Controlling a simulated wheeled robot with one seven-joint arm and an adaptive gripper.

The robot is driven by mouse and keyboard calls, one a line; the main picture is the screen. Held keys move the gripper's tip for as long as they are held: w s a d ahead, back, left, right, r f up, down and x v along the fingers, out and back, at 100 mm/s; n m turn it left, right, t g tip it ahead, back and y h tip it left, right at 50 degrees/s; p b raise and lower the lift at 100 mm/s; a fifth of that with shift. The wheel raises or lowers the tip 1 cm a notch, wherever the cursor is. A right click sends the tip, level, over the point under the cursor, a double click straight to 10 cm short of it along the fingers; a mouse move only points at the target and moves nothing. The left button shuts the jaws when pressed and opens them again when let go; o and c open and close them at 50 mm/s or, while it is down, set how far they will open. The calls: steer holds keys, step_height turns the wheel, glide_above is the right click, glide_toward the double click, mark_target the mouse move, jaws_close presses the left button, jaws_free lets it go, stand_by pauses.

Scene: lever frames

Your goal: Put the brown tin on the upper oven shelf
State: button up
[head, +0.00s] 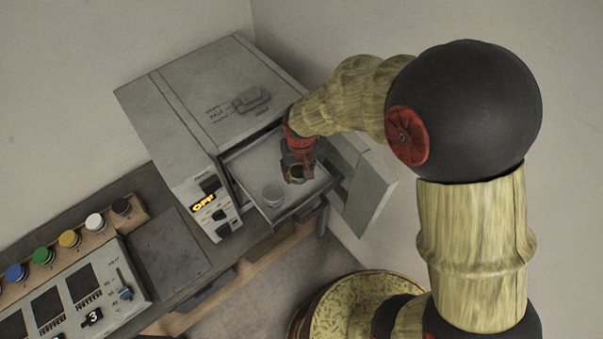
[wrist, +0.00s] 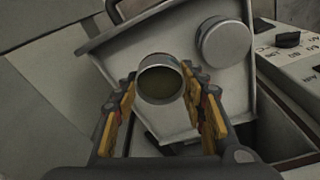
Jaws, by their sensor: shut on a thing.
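My gripper (head: 297,168) is shut on a small round tin (wrist: 162,82), with one finger on each side of it in the wrist view. The tin has a pale metal rim and a dark olive-brown inside or top. My gripper holds it over a light grey oven shelf (wrist: 185,118), which is pulled out of the oven front in the head view (head: 246,168). I cannot tell whether the tin touches the shelf, nor whether this shelf is the upper one. The oven (head: 215,85) is a grey box, its inside mostly hidden.
A grey round tin (head: 273,194) stands on the pulled-out shelf, beside the held tin; it also shows in the wrist view (wrist: 223,42). The oven door (head: 366,190) hangs open at the right. The oven panel (head: 210,205) reads OFF. A button console (head: 70,275) stands at lower left.

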steer(key=shift+w+d+f, duration=0.45)
steer(key=shift+w+f, duration=0.05)
steer(key=shift+f, duration=0.25)
steer(key=f, duration=0.1)
steer(key=f+p, duration=0.1)
steer(key=f, duration=0.1)
steer(key=shift+w+d+f, duration=0.1)
steer(key=shift+w+d, duration=0.05)
steer(key=shift+w, duration=0.05)
steer(key=shift+f, duration=0.2)
steer(key=shift+f, duration=0.2)
steer(key=o, duration=1.2)
steer(key=shift+r, duration=0.1)
steer(key=r, duration=0.4)
steer(key=s+r+b, duration=0.1)
steer(key=r, duration=0.7)
steer(key=shift+s+d+r, duration=0.1)
steer(key=shift+s+d, duration=0.1)
steer(key=shift+s, duration=0.2)
